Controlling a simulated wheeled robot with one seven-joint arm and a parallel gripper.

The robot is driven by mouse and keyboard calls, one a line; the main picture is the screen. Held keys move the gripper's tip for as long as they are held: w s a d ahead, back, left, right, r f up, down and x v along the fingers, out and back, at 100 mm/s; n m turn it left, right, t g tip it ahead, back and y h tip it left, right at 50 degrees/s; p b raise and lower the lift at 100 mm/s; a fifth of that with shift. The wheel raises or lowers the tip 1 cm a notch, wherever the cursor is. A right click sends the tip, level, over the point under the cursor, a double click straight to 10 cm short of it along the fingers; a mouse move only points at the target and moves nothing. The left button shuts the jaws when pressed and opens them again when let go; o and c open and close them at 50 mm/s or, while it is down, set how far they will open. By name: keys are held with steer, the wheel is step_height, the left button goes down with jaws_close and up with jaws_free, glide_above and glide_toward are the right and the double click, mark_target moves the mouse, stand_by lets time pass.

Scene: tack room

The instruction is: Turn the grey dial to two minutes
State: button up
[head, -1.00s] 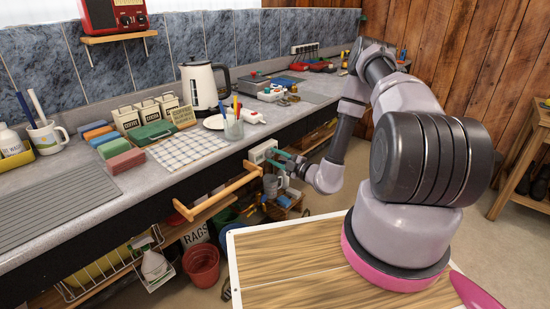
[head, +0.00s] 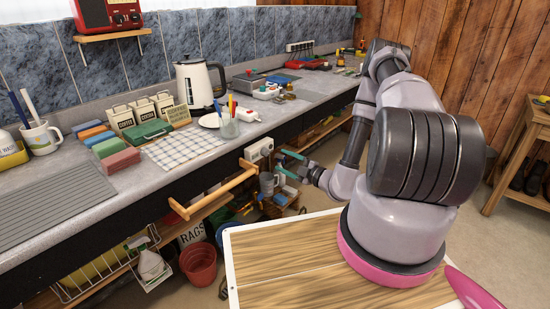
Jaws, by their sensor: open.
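A small white box (head: 257,149) is fixed at the counter's front edge, just above the right end of the wooden rail. A small greyish round part shows on its face, probably the grey dial; its marks and setting are too small to read. My gripper (head: 281,162), with teal fingers, is just to the right of the box. Its fingers are spread apart and point toward the box. A gap shows between the fingertips and the box, and nothing is held.
The wooden rail (head: 214,195) juts from the counter front. Below are a red-brown bucket (head: 199,264), a rags container (head: 191,236) and a wire basket. On the counter (head: 55,215) are a checked cloth (head: 184,146), a glass of pens (head: 229,127) and a kettle (head: 197,83).

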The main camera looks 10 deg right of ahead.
steer(key=shift+v, duration=2.15)
steer(key=s+a+r+n+g+y, duration=0.1)
steer(key=s+a+r+n+g, duration=0.15)
steer(key=r+n+g, duration=0.45)
steer(key=s+a+r+n+g+y, duration=0.2)
steer(key=a+r+n, duration=0.1)
steer(key=r+n, duration=0.7)
steer(key=s+a+r+n+g+y, duration=0.1)
steer(key=s+a+r+n+g, duration=0.15)
steer(key=r+n+g, duration=0.45)
steer(key=s+d+r+n+t+h, duration=0.3)
steer(key=s+r+n+h, duration=0.3)
steer(key=r+n, duration=0.4)
steer(key=s+d+r+n+t+h, duration=0.3)
steer(key=s+r+n+t+h, duration=0.2)
steer(key=r+n, duration=0.6)
steer(key=s+n+h, duration=0.1)
steer(key=s+n, duration=0.1)
steer(key=n, duration=0.1)
steer(key=shift+s+d+r+n+t+h, duration=0.2)
steer(key=shift+d+r+n+t+h, duration=0.1)
steer(key=shift+d+n, duration=0.1)
steer(key=shift+f, duration=0.1)
